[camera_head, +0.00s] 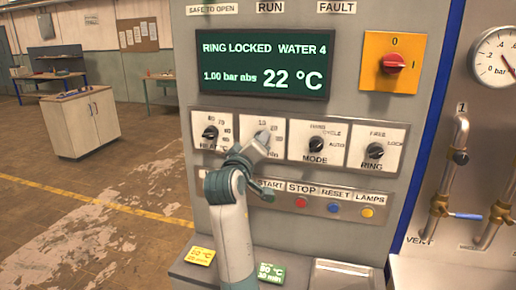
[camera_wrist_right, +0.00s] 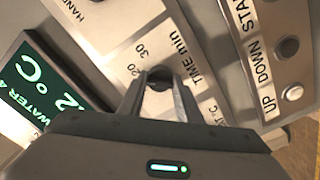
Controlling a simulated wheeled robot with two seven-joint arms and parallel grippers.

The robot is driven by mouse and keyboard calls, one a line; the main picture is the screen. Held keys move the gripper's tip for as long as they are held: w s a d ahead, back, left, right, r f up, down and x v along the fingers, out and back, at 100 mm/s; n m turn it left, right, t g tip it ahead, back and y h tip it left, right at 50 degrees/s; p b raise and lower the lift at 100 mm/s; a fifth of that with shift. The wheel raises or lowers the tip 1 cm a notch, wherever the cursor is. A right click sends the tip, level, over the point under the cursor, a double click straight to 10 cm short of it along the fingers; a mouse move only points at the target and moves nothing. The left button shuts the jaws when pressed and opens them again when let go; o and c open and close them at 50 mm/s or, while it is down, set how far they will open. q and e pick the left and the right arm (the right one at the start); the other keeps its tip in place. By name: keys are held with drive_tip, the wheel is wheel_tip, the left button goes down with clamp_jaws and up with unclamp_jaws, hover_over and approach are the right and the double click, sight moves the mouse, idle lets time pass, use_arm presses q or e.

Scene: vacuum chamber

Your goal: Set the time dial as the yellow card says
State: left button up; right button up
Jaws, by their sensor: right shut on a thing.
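The time dial (camera_wrist_right: 159,76) is a dark knob on a pale plate marked "TIME min", with 20 and 30 visible beside it in the right wrist view. My right gripper (camera_wrist_right: 160,92) is shut on this dial, one finger on each side. In the head view my right gripper (camera_head: 262,143) covers the dial and much of its plate (camera_head: 251,124), so its pointer setting is hidden. The yellow card (camera_head: 199,256) lies on the ledge left of my arm; its print is too small to read surely. My left gripper is not in view.
The heat dial (camera_head: 210,132) is left of the time plate; the mode dial (camera_head: 316,144) and ring dial (camera_head: 375,150) are right. Below are several buttons, including a red one (camera_head: 300,203). A green card (camera_head: 270,272) lies beside my arm. The screen (camera_head: 265,62) reads "RING LOCKED".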

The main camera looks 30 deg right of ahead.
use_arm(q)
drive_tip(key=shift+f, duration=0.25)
use_arm(e)
drive_tip(key=shift+f+m, duration=0.1)
drive_tip(key=shift+m, duration=0.3)
drive_tip(key=o, duration=1)
drive_tip(key=shift+o, duration=0.2)
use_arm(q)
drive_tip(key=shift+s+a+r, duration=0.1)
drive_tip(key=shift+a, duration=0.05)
